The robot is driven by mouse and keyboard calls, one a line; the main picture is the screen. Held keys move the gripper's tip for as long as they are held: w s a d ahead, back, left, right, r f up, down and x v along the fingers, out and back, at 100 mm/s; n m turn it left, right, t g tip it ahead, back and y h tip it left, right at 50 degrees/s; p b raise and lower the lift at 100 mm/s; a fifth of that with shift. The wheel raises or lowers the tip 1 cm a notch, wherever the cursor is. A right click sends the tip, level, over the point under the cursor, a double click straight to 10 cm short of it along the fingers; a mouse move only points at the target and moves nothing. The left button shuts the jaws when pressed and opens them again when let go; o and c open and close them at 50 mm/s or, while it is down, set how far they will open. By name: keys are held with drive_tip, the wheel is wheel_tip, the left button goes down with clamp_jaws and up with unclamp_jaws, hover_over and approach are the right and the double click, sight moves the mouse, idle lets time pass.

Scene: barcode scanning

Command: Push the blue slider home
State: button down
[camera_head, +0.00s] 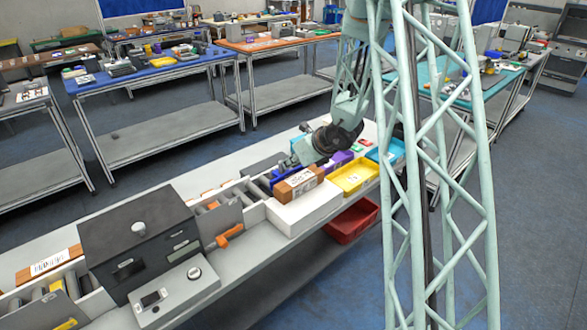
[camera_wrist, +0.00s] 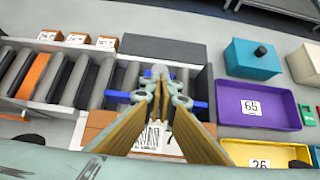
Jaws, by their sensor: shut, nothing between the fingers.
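The blue slider (camera_wrist: 116,96) shows in the wrist view as blue parts on both sides of my gripper (camera_wrist: 162,84), whose fingers hide its middle. In the head view the blue slider (camera_head: 284,176) lies just behind a brown carton. My gripper (camera_head: 290,162) is shut and empty, its fingertips low over the slider. I cannot tell whether they touch it. The brown carton with a barcode label (camera_wrist: 150,137) lies under the fingers in the wrist view, partly hidden, and also shows in the head view (camera_head: 298,183).
A roller conveyor (camera_wrist: 62,75) with an orange strip runs left of the slider. A purple tray (camera_wrist: 258,108) marked 65 and a yellow tray (camera_wrist: 262,153) marked 26 lie to the right, with a teal box (camera_wrist: 250,58) behind. A dark machine (camera_head: 138,240) stands at the front left.

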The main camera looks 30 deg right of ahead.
drive_tip(key=w, duration=0.3)
drive_tip(key=w+a, duration=0.1)
drive_tip(key=w, duration=0.3)
drive_tip(key=w+a, duration=0.1)
drive_tip(key=w, duration=0.3)
drive_tip(key=shift+a, duration=0.25)
drive_tip(key=shift+w, duration=0.1)
drive_tip(key=shift+r, duration=0.15)
drive_tip(key=shift+p+v, duration=0.35)
drive_tip(key=shift+v, duration=4.55)
